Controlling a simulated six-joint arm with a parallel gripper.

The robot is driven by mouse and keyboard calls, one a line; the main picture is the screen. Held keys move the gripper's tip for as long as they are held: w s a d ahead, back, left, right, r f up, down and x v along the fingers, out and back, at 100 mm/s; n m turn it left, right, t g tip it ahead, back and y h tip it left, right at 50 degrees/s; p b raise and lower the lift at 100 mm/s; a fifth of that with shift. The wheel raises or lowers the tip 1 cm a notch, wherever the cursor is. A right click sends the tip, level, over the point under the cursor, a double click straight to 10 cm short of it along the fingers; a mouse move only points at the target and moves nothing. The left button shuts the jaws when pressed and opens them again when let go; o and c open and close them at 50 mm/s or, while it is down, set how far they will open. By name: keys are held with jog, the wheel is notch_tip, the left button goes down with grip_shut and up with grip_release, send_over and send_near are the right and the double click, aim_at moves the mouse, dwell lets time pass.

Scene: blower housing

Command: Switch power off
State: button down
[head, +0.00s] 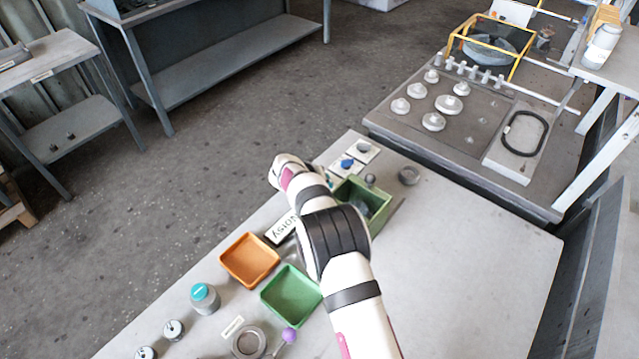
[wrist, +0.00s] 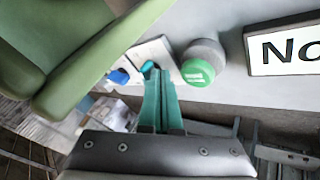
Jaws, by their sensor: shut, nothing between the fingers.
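My gripper (wrist: 160,74) shows in the wrist view as two green fingers pressed together, with nothing between them. A blue knob (wrist: 118,76) on a pale plate lies left of the fingertips, and a second teal-blue piece (wrist: 148,67) is close beside the tips. In the head view a blue knob (head: 347,163) and a darker knob (head: 363,147) sit on white plates near the table's far edge. I cannot tell which part is the power switch. In the head view the fingers are hidden behind my arm.
A grey cylinder with a green cap (wrist: 198,72) stands right of the fingertips, beside a "Noisy" sign (head: 281,228). A deep green bin (head: 378,190), an orange tray (head: 249,261) and a shallow green tray (head: 291,296) stand near my arm. The table's right side is clear.

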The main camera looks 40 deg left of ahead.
jog(key=shift+w+d, duration=0.25)
jog(key=shift+d, duration=0.55)
